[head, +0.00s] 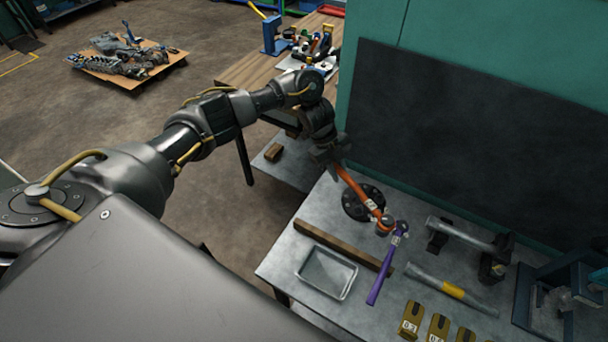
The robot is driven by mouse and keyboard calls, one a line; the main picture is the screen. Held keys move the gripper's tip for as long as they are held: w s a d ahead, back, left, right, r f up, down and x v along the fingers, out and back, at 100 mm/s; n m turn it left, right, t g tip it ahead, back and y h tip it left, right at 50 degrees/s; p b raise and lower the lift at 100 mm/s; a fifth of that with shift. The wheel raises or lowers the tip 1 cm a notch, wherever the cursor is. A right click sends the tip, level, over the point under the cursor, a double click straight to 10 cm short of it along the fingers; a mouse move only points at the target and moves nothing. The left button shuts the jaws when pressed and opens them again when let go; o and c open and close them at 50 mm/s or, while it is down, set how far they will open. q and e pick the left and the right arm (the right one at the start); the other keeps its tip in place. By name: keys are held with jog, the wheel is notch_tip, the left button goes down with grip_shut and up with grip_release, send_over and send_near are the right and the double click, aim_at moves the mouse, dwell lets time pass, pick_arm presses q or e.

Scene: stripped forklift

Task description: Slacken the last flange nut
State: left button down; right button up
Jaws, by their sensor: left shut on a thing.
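My left gripper (332,160) is shut on the upper end of an orange wrench (358,188). The wrench slants down to the right, and its head is beside the upper end of a purple wrench (381,277). I cannot tell whether the two heads touch. A round black flange (355,207) with holes is on the grey bench, partly behind the orange wrench. I cannot make out a flange nut; the wrench heads may hide it. My right gripper is not in view.
On the grey bench (290,262) are a wooden bar (328,243), an empty metal tray (327,273), a yellow-banded rod (452,290), a pipe piece (460,231) and several labelled brown blocks (411,318). A dark panel (470,140) rises behind. A wooden table (240,72) stands farther back.

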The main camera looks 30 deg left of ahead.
pick_arm(q)
jog(key=s+a+f+n+t+y+b, duration=0.1)
jog(key=s+a+f+n+t+b, duration=0.2)
jog(key=a+f+n, duration=0.5)
notch_tip(320, 180, down, 2)
jog(key=shift+s+a+f+n+t, duration=0.2)
jog(key=shift+a+n+t, duration=0.1)
jog(key=shift+a, duration=0.35)
dwell(0.3)
jog(key=shift+s+a, duration=0.1)
jog(key=shift+a, duration=0.05)
jog(key=shift+s+a, duration=0.15)
jog(key=shift+a, duration=0.2)
